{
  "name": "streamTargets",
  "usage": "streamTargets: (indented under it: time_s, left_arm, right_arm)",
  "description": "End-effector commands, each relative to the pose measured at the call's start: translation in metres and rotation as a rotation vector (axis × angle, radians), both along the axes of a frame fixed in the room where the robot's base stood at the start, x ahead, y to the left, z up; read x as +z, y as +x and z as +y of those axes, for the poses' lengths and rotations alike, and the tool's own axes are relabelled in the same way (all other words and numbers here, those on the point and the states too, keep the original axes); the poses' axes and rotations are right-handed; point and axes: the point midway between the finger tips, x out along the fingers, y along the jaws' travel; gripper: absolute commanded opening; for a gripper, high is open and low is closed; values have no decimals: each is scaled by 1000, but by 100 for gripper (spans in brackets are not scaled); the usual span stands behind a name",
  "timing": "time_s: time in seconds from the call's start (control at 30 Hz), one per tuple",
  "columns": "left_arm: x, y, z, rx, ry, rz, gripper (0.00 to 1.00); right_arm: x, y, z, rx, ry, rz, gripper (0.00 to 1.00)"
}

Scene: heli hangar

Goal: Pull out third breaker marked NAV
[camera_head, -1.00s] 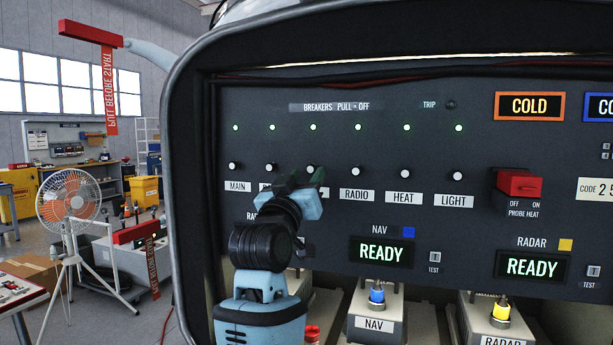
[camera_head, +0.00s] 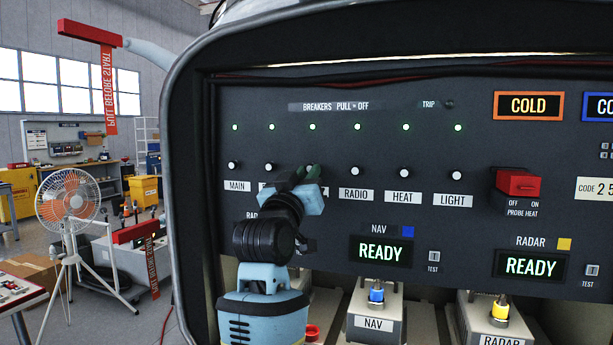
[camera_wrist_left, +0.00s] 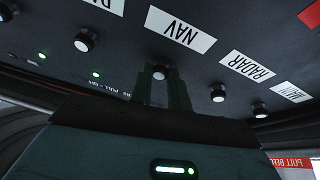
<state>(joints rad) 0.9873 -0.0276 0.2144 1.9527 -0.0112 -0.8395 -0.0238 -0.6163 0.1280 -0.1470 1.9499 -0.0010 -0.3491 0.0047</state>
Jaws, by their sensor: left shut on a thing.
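The breaker panel (camera_head: 335,140) has a row of white-tipped knobs over labels, with a green light above each. The third breaker, NAV, is hidden behind my left gripper (camera_head: 308,174) in the head view. In the left wrist view, its dark round knob (camera_wrist_left: 160,72) shows by the NAV label (camera_wrist_left: 180,30), which appears upside down. My left gripper's fingers (camera_wrist_left: 165,88) are shut on this knob. The green light (camera_head: 312,127) above the third breaker is lit. My right gripper is not in view.
Lower, the NAV and RADAR displays (camera_head: 381,252) read READY. A red probe heat switch (camera_head: 518,184) juts out at the right.

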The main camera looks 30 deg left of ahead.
Motion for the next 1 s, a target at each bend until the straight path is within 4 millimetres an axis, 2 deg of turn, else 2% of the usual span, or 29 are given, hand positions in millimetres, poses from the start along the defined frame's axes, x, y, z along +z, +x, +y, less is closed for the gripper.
streamTargets:
  time_s: [0.47,0.5,0.67,1.0]
  left_arm:
    - [-1,-9,-3,-2,1,1,0]
    - [-1,-9,-3,-2,1,1,20]
    - [-1,-9,-3,-1,0,1,40]
    - [-2,-11,-3,0,0,0,40]
  right_arm:
    - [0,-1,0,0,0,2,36]
    - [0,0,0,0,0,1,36]
    - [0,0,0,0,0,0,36]
    - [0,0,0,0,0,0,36]
